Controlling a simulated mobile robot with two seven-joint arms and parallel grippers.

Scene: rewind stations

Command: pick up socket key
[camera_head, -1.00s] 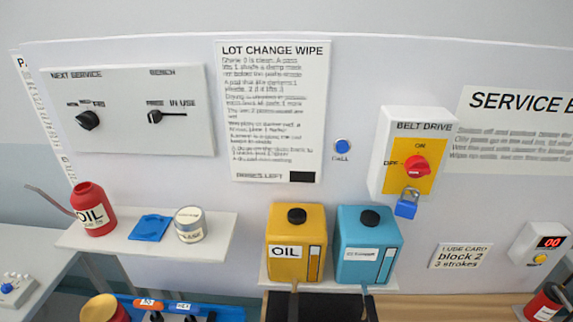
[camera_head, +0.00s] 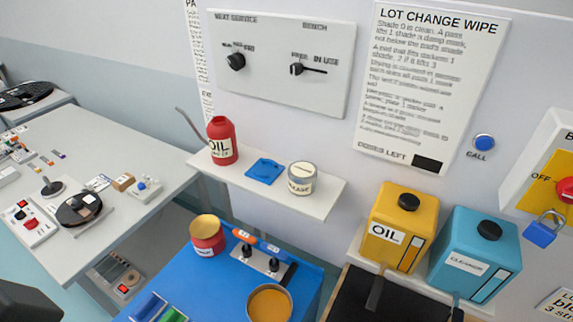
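A small tool rack (camera_head: 262,262) stands at the back of the blue bench top, below the white shelf. It has an orange label and a blue label, and dark tool parts show under them. I cannot tell from this view which part, if any, is the socket key. Neither gripper's fingertips are in view.
On the blue bench top (camera_head: 215,285) stand a red tin (camera_head: 207,243) and an amber-filled round cup (camera_head: 270,304). The shelf (camera_head: 322,203) above holds a red oil can (camera_head: 222,148), a blue pad (camera_head: 266,171) and a grease tin (camera_head: 301,180). Yellow (camera_head: 402,220) and teal (camera_head: 470,248) dispensers stand right.

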